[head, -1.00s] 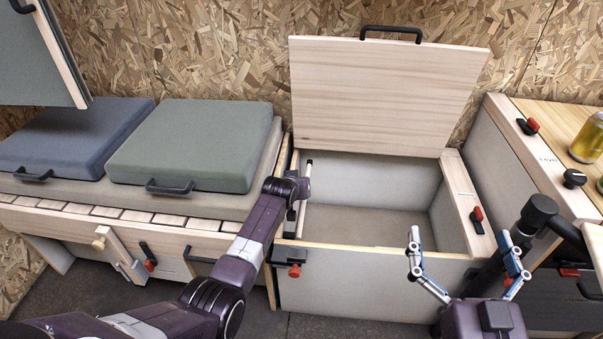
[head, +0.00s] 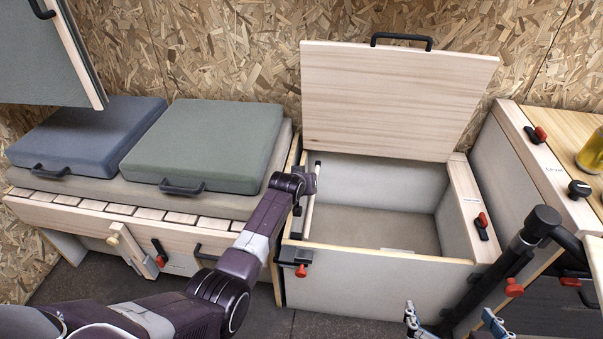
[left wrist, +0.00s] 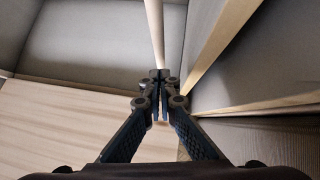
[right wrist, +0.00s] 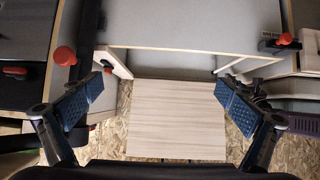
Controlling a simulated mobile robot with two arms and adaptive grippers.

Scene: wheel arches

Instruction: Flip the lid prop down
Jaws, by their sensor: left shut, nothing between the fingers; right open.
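The lid (head: 400,98) of the bench box stands raised against the back wall, its pale inner face showing. The lid prop (head: 309,205) is a thin pale rod with a dark tip at the box's left inner side; I cannot tell its exact tilt. In the left wrist view the rod (left wrist: 155,28) runs up from just beyond the fingertips. My left gripper (left wrist: 159,78) is shut and empty, beside or touching the rod; in the head view its wrist hides part of this. My right gripper (head: 450,316) is open and empty, low in front of the box.
The box's front panel (head: 375,292) has a red-knobbed latch (head: 301,270) at left. Green (head: 205,140) and blue (head: 85,130) cushions lie on the left bench. A counter with a yellow can (head: 592,152) stands at right. A black post (head: 495,270) rises near my right gripper.

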